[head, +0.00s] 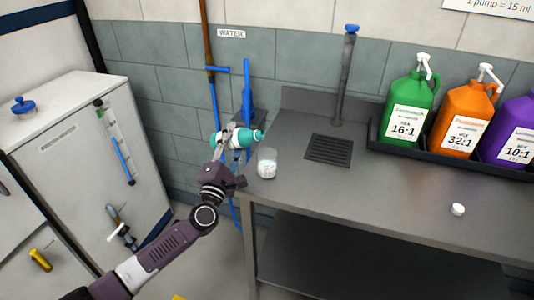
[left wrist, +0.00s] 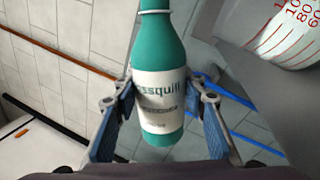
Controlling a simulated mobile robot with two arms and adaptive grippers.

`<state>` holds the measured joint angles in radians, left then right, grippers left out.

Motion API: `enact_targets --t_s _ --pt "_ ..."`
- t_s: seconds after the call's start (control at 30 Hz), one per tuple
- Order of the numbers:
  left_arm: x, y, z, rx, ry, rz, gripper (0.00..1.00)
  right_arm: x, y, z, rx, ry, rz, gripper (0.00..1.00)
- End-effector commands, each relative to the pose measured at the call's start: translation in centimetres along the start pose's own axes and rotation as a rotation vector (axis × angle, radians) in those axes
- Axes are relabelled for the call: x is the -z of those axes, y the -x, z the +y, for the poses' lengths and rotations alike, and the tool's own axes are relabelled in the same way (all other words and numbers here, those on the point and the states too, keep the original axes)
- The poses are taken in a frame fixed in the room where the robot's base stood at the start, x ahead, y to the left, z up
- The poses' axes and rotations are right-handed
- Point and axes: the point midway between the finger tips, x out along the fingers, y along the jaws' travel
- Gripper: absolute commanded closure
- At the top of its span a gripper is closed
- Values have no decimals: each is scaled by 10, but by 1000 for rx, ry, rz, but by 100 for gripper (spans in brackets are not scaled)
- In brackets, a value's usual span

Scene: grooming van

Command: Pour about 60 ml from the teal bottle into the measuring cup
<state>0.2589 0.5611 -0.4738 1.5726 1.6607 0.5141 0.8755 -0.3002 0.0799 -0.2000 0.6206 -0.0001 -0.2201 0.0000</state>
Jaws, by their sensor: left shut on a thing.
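The teal bottle (head: 246,136) with a white label lies nearly on its side in my left gripper (head: 232,146), its neck pointing right. The wrist view shows both fingers of the gripper (left wrist: 165,120) on either side of the bottle (left wrist: 158,97), at its label. The clear measuring cup (head: 266,164) stands upright on the counter's left corner, with whitish material in its lower part. Its red marks show on the cup (left wrist: 285,32) in the wrist view. No stream is visible. My right gripper is out of view.
The grey steel counter (head: 370,200) has a drain grate (head: 329,149) and a small white cap (head: 457,209). A dark tray holds green (head: 408,108), orange (head: 463,120) and purple (head: 512,130) jugs. A blue-handled water pipe (head: 247,92) stands behind the bottle. A white cabinet (head: 75,150) is at left.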

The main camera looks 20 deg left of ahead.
Motion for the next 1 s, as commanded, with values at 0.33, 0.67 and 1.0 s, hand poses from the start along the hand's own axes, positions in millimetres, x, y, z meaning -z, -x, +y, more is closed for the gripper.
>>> enact_targets --t_s 0.33,0.67,1.0 --pt "-5 2 -7 1 157 42 90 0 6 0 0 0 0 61" --pt "-25 -3 10 1 369 98 90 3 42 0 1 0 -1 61" --pt "-24 -2 7 2 649 177 90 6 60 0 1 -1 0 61"
